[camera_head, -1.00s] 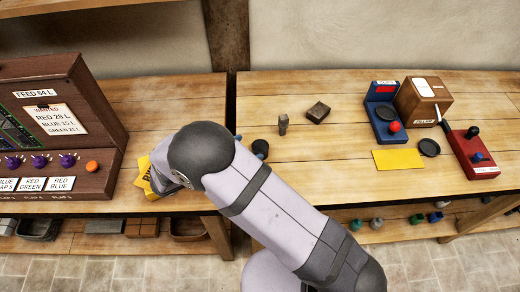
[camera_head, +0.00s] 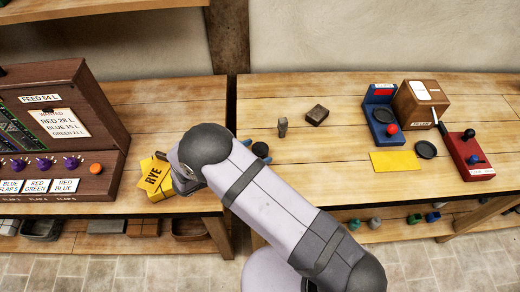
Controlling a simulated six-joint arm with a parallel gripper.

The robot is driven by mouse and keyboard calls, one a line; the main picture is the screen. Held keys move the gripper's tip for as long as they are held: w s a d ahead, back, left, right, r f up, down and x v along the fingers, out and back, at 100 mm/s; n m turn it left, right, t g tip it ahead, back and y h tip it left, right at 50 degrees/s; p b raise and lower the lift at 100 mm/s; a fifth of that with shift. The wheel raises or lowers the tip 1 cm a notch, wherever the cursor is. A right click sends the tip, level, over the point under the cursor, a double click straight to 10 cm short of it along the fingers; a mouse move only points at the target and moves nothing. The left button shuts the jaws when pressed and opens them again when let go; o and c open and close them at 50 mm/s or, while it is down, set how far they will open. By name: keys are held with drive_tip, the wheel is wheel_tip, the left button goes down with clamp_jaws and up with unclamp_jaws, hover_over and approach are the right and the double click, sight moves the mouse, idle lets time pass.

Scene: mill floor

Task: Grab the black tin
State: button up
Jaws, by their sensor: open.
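A small round black thing (camera_head: 260,149), which looks like the black tin, stands near the front left of the right-hand bench, just right of my arm's upper joint. My arm partly covers it. My gripper (camera_head: 184,181) is open, mostly hidden behind my own arm, beside the yellow RYE pack at the right end of the left-hand bench. I cannot see its fingertips clearly or anything between them. A sliver of blue (camera_head: 247,146) shows between my arm and the black thing; I cannot tell what it is.
The yellow RYE pack (camera_head: 153,176) lies right of the brown control panel (camera_head: 85,120). A small grey weight (camera_head: 282,127) and a dark block (camera_head: 317,115) stand behind.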

sight(254, 153)
drive_tip(key=shift+p+x, duration=0.45)
drive_tip(key=shift+x, duration=1.05)
drive_tip(key=c, duration=1.2)
drive_tip(key=shift+r, duration=0.1)
drive_tip(key=shift+r+b, duration=1.35)
drive_tip(key=shift+r, duration=3.55)
